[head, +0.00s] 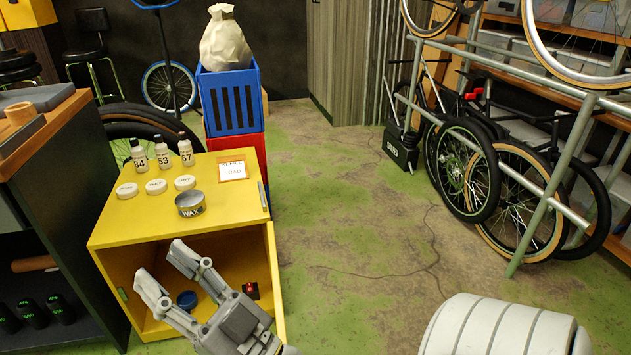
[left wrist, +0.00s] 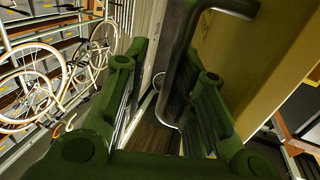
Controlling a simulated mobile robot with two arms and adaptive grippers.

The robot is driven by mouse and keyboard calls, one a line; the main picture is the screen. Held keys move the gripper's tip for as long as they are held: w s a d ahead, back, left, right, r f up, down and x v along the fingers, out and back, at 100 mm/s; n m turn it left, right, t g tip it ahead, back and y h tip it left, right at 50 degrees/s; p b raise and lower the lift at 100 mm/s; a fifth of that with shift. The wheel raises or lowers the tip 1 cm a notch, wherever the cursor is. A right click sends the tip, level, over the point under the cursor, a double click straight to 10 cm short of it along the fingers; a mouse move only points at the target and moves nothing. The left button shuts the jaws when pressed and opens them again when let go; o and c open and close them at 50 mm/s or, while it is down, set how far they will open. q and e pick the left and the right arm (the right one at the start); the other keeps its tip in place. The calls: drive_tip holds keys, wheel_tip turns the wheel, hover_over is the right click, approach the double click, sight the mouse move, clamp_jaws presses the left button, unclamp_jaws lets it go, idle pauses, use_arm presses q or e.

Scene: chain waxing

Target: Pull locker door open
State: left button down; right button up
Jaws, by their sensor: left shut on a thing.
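The yellow locker (head: 230,205) stands at the left in the head view, its front open to the inside. A narrow yellow panel, which looks like its door (head: 277,290), stands out at the opening's right edge. In the left wrist view, a dark bent handle (left wrist: 178,50) is on a yellow panel (left wrist: 245,60). My left gripper (left wrist: 165,95) is shut on this handle, its green-looking fingers on both sides. It does not show in the head view. My right gripper (head: 163,267) is open and empty in front of the locker opening, hiding part of the inside.
A wax tin (head: 190,204), several bottles, white discs and a card (head: 232,170) are on the locker top. Inside are a blue round thing (head: 187,299) and a small red thing (head: 251,290). Bikes (head: 515,200) stand at the right. The floor (head: 350,230) between is clear.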

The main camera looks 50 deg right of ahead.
use_arm(q)
drive_tip(key=shift+w+d+r, duration=0.1)
drive_tip(key=shift+d+r, duration=0.15)
drive_tip(key=shift+d, duration=0.05)
drive_tip(key=c, duration=1.7)
unclamp_jaws()
drive_tip(key=shift+w, duration=0.1)
drive_tip(key=shift+c, duration=0.6)
drive_tip(key=shift+w, duration=0.1)
drive_tip(key=v, duration=1.2)
drive_tip(key=shift+f, duration=0.3)
drive_tip(key=shift+a, duration=0.15)
